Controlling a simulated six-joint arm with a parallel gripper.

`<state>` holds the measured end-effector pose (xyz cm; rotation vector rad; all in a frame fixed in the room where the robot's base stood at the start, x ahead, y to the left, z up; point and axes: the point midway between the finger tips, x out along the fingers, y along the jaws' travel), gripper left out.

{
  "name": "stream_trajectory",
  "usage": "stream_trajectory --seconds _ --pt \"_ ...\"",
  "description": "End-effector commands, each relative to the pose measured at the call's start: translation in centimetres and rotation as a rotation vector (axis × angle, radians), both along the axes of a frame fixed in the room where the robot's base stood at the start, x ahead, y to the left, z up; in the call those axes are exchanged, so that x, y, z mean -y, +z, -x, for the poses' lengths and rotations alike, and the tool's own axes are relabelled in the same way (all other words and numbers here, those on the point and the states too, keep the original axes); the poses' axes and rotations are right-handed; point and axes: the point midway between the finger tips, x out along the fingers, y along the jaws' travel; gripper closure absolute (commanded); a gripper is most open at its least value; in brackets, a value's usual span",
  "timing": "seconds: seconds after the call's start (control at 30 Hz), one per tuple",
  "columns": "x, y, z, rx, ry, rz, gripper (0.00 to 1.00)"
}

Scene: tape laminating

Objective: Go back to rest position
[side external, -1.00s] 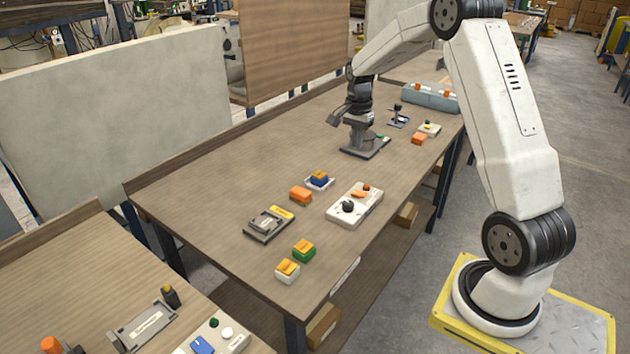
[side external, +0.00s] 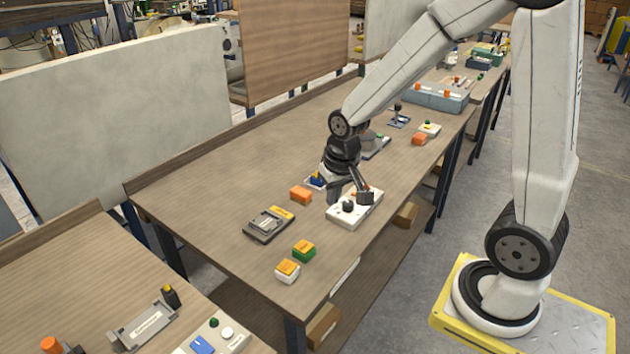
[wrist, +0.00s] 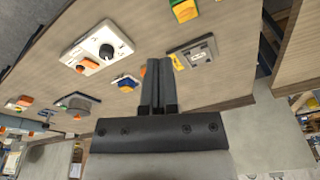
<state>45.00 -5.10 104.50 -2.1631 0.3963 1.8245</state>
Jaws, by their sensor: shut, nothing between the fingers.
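My gripper (side external: 347,192) is at the near middle of the long workbench (side external: 215,180), above or beside the white control box (side external: 352,213) with a black knob and orange switch. It hides part of this box and part of the blue switch block (side external: 316,181). In the wrist view my gripper (wrist: 157,70) has its two fingers together with nothing between them. The white control box (wrist: 88,38) is up and left of the fingers there. A grey device with a yellow label (side external: 268,223) lies to the left on the bench.
An orange block (side external: 300,195) sits close left of my gripper. Green and white button blocks (side external: 304,250) stand near the front edge. A grey round-based device (side external: 375,145), an orange block and a grey-blue box (side external: 436,98) stand farther back. The bench's left middle is clear.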

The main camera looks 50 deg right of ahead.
Motion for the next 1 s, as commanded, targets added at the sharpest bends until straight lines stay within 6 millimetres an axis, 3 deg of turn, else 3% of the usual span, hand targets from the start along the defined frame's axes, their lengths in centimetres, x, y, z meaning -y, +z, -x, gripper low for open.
stream_trajectory --seconds 0.03,0.2,0.47,0.5,0.67,0.87,1.0 --pt "-1.3 -0.1 1.1 0.012 0.076 0.008 1.0" --pt "-3.9 -0.7 4.1 0.043 0.279 0.035 1.0" --pt "-5.1 -1.1 5.9 0.062 0.396 0.052 1.0" --pt "-5.1 -1.1 5.9 0.062 0.399 0.053 1.0" --pt "-4.9 -1.1 5.6 0.059 0.395 0.053 0.49" --pt "-3.3 -1.1 3.7 0.038 0.39 0.059 0.47" --pt "-0.8 -1.3 1.2 0.008 0.387 0.064 0.47"
